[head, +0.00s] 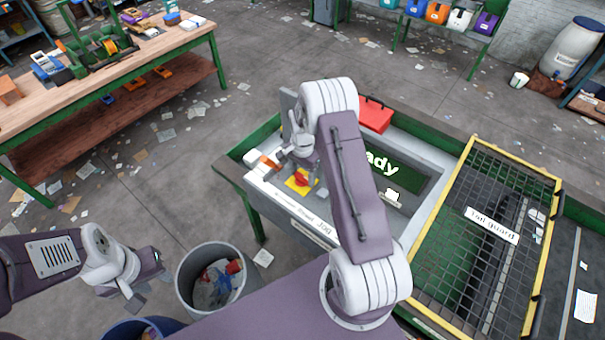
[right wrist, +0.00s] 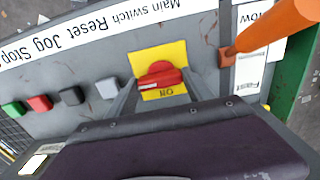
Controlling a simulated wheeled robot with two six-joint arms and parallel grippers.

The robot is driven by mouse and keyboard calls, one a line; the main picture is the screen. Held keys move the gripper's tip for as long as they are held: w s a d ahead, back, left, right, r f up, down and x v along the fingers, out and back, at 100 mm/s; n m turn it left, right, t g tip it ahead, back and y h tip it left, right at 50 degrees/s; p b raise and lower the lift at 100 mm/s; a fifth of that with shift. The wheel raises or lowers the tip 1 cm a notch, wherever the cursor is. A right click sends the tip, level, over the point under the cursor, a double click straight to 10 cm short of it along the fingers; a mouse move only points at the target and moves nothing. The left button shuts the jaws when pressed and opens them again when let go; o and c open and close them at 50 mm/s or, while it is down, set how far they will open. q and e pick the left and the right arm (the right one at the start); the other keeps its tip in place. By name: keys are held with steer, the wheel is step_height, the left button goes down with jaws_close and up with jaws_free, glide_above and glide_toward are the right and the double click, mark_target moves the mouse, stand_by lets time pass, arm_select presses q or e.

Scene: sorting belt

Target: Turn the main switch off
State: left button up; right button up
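The main switch (right wrist: 160,74) is a red rotary knob on a yellow plate (right wrist: 172,52) marked ON, on the grey control panel. It also shows in the head view (head: 301,180), below my right gripper (head: 306,170). In the right wrist view my right gripper (right wrist: 157,92) has its fingers apart, one on each side of the knob. Whether they touch it I cannot tell. The label "Main switch" (right wrist: 146,14) reads upside down there. My left gripper (head: 150,280) is open and empty, over the floor left of the bin.
Green (right wrist: 14,108), red (right wrist: 40,103), black (right wrist: 70,96) and white (right wrist: 106,88) buttons line the panel beside the switch. An orange lever (right wrist: 270,28) stands on the other side. A red box (head: 375,115) and a caged belt guard (head: 485,240) are behind and right. A waste bin (head: 190,280) stands in front.

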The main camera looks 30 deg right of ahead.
steer(key=c, duration=0.3)
steer(key=shift+n, duration=0.4)
steer(key=n+b, duration=0.2)
steer(key=n, duration=0.1)
steer(key=shift+w+d, duration=0.1)
steer(key=shift+w, duration=0.05)
steer(key=n+b, duration=0.1)
steer(key=n, duration=0.3)
steer(key=shift+n+b, duration=0.3)
steer(key=shift+b, duration=0.05)
steer(key=n+b, duration=0.1)
steer(key=n, duration=0.3)
steer(key=shift+w+n, duration=0.15)
steer(key=shift+n, duration=0.15)
steer(key=n+b, duration=0.1)
steer(key=n, duration=0.3)
steer(key=shift+w+r+n, duration=0.1)
steer(key=shift+r+n, duration=0.05)
steer(key=shift+n, duration=0.55)
